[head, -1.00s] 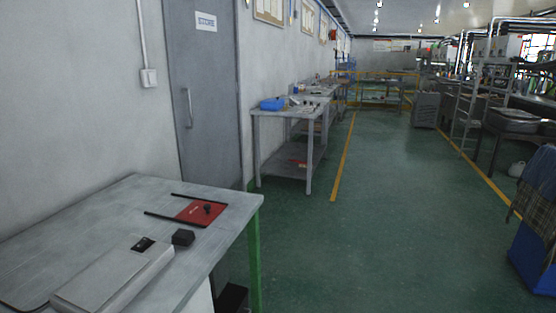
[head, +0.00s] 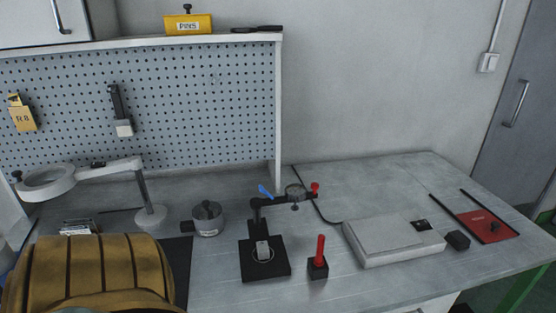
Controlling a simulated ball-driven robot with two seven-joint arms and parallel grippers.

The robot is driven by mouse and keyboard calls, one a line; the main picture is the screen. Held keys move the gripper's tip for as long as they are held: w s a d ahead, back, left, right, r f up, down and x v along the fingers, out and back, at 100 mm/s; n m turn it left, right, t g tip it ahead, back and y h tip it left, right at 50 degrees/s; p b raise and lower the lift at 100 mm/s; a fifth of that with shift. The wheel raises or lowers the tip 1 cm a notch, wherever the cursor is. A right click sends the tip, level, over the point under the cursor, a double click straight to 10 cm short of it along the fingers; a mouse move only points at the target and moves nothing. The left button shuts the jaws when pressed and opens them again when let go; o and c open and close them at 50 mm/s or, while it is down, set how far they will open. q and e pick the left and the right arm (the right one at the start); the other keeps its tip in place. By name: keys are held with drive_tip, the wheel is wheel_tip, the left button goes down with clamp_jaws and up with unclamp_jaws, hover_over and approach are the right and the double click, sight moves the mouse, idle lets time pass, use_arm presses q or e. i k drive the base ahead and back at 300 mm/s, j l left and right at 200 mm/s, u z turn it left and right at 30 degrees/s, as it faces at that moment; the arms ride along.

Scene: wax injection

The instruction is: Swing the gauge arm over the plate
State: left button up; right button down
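The gauge stand is on the workbench in the head view. Its black square plate (head: 265,270) lies flat, with a small light block (head: 262,250) on its middle. A short black post stands at the plate's back edge. The gauge arm (head: 274,202) extends from the post to the right, with a round dial gauge (head: 295,192) and a red knob (head: 315,188) at its outer end. The dial is behind and to the right of the plate, not above it. A blue lever (head: 265,191) sticks up near the post. Neither of my grippers shows.
A red-handled tool in a black block (head: 318,266) stands right of the plate. A grey flat box (head: 393,240) is farther right. A metal pot (head: 208,219) and ring-headed lamp (head: 46,182) stand left. A ribbed brown rounded object (head: 85,275) fills the lower left.

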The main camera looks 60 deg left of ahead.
sight(301, 195)
drive_tip(key=u, duration=1.6)
